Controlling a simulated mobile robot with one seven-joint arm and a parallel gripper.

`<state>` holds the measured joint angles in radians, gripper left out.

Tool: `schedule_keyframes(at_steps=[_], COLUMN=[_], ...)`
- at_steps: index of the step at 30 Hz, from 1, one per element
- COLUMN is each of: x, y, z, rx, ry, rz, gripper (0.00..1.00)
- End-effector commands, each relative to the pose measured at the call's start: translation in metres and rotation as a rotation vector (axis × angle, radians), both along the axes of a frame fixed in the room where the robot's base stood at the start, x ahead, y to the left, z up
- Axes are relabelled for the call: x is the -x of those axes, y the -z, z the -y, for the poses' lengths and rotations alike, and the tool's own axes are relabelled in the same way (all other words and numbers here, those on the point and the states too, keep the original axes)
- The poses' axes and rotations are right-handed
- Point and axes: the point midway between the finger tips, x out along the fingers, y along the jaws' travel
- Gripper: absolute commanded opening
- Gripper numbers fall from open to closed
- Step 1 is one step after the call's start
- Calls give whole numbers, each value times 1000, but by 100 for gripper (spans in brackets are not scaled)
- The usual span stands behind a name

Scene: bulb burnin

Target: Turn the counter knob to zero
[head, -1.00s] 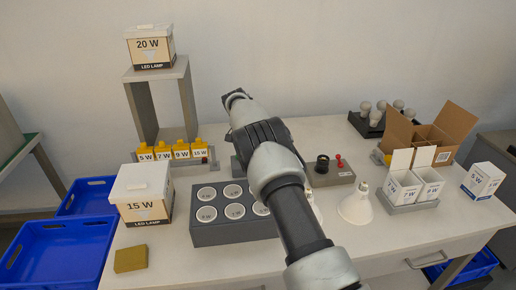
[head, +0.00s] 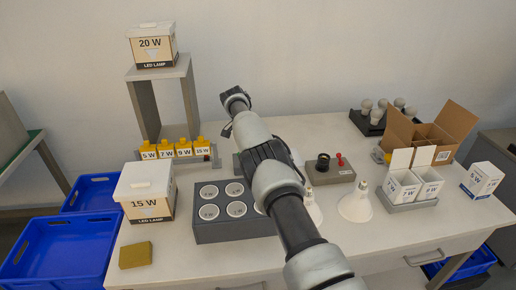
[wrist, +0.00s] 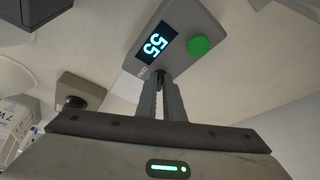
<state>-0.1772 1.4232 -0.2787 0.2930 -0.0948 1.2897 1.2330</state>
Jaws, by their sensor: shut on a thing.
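The counter (wrist: 182,55) is a grey box in the wrist view, with a lit display (wrist: 156,43) that seems to read 55. A round green button (wrist: 199,46) sits beside the display, and a small label that looks like "ZERO" is near the knob. My gripper (wrist: 160,82) is shut on the counter knob (wrist: 160,75), a small dark piece mostly hidden between the fingertips. In the head view my arm covers the knob and my fingers.
A grey box with a black socket (head: 322,162) and red lever stands right of my arm. A grey tray with round holes (head: 208,228) is in front. Reflector bulbs (head: 356,204) and white cartons (head: 403,186) are at right.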

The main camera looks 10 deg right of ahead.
Motion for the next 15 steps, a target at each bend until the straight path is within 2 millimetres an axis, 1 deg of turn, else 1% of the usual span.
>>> schedule_keyframes(at_steps=[6,7,10,15], x=[0,0,0,0], y=[0,0,0,0], z=[0,0,0,0], rx=[-1,-1,-1,-1], ry=[0,0,0,-1], rz=[0,0,0,-1], gripper=[0,9,26,27])
